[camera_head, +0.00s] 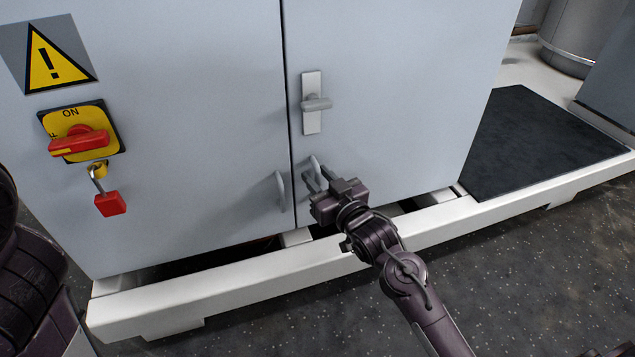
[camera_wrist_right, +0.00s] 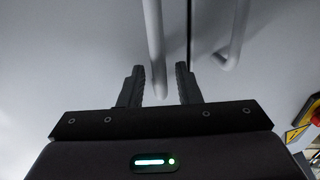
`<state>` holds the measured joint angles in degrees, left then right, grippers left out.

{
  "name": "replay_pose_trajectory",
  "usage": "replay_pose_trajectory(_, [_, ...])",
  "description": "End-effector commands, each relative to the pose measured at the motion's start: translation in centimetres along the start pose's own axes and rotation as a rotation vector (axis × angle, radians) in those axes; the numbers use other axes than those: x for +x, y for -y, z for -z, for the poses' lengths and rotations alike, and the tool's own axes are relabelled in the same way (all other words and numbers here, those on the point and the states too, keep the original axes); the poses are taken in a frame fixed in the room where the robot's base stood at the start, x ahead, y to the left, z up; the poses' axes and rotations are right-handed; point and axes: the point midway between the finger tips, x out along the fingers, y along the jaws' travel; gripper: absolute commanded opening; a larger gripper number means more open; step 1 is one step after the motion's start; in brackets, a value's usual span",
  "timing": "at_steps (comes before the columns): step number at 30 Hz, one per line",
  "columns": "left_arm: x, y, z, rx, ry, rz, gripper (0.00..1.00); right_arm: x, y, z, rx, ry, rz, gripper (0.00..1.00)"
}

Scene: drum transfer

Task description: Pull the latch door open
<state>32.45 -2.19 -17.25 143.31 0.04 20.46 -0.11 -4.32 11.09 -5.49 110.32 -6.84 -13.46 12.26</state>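The right cabinet door (camera_head: 400,90) is light grey and looks closed against the left door (camera_head: 190,130). Its latch lever (camera_head: 318,103) lies level on an upright metal plate (camera_head: 312,124). A curved grey pull handle (camera_head: 315,164) sits below it, partly hidden by my right gripper (camera_head: 316,178). In the right wrist view this handle (camera_wrist_right: 153,40) reaches down between the fingers of my right gripper (camera_wrist_right: 160,80). The fingers are open, with gaps on both sides of the handle. My left gripper is out of view.
The left door's handle (camera_head: 281,192) is close beside; it also shows in the wrist view (camera_wrist_right: 235,40). A red rotary switch (camera_head: 80,141) and red padlock (camera_head: 110,203) are on the left door. A white base frame (camera_head: 240,289) runs below. Speckled floor in front is clear.

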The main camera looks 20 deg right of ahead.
Motion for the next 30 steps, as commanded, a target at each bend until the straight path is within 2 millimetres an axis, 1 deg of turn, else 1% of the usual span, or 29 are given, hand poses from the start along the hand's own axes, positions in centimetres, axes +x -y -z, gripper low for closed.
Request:
replay_pose_trajectory(3, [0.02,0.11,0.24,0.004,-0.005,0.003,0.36,0.57,0.02,-0.02,0.000,0.000,0.000,0.30])
replay_pose_trajectory(11, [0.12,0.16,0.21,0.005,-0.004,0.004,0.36,0.63,0.04,0.04,0.000,0.001,0.000,0.30])
replay_pose_trajectory(18, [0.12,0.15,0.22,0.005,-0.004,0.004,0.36,0.62,0.03,0.03,0.000,0.001,0.000,0.00])
replay_pose_trajectory(26, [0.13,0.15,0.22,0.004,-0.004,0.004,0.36,0.60,0.03,0.03,0.000,0.001,0.001,0.00])
replay_pose_trajectory(30, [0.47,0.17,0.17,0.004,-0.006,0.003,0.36,0.40,0.07,0.13,0.000,0.002,0.012,0.00])
